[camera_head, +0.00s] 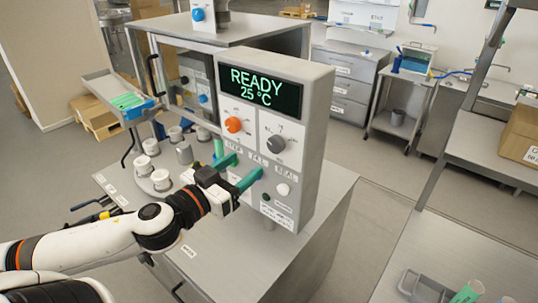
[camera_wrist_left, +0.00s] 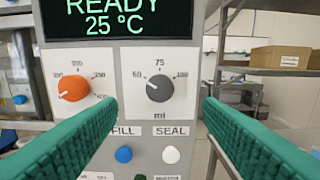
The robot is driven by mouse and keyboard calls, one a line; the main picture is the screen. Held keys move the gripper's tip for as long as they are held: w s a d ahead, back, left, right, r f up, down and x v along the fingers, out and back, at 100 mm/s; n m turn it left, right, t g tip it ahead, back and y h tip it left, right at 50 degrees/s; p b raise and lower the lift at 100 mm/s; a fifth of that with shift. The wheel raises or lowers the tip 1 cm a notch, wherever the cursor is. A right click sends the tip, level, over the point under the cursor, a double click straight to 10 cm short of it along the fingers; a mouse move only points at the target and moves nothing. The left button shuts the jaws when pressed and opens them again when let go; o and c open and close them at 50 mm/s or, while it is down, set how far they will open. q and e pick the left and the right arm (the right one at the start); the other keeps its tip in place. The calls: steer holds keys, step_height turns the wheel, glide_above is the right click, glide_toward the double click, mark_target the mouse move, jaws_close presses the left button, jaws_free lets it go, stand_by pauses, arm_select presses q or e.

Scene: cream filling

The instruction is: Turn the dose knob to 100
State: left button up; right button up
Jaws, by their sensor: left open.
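The dose knob is taken to be the dark grey knob (camera_head: 276,144) on the right of the machine's front panel (camera_head: 320,120). In the left wrist view the dark knob (camera_wrist_left: 160,87) sits under a scale marked 50, 75 and 100, with "ml" below. Its pale pointer mark seems to face left, towards 50. My left gripper (camera_head: 238,170) is open, with green ribbed fingers in front of the panel, a little below the knob. In the wrist view the knob shows between the two fingers, which are apart from it. My right gripper is not in view.
An orange knob (camera_wrist_left: 73,88) is left of the dark one. The display (camera_head: 260,90) reads READY 25 °C. Below are a blue button (camera_wrist_left: 123,154) and a white button (camera_wrist_left: 171,154). Several white cups (camera_head: 151,146) stand on the left of the steel table (camera_head: 240,260).

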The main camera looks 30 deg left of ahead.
mark_target(273, 145)
arm_select(q)
steer(key=shift+w+d+b, duration=0.15)
steer(key=shift+w+b, duration=0.7)
steer(key=shift+w, duration=0.85)
steer(key=shift+w+d+b, duration=0.1)
steer(key=shift+w+b, duration=0.75)
steer(key=shift+w, duration=0.85)
steer(key=shift+w+a+r+p, duration=0.1)
steer(key=shift+w+r+p, duration=0.05)
steer(key=shift+w+p, duration=0.6)
steer(key=shift+w, duration=0.1)
steer(key=shift+w+d+f, duration=0.2)
steer(key=shift+w+d, duration=0.05)
steer(key=shift+w, duration=0.45)
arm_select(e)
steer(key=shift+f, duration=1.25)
arm_select(q)
steer(key=c, duration=0.9)
steer(key=shift+c, duration=0.2)
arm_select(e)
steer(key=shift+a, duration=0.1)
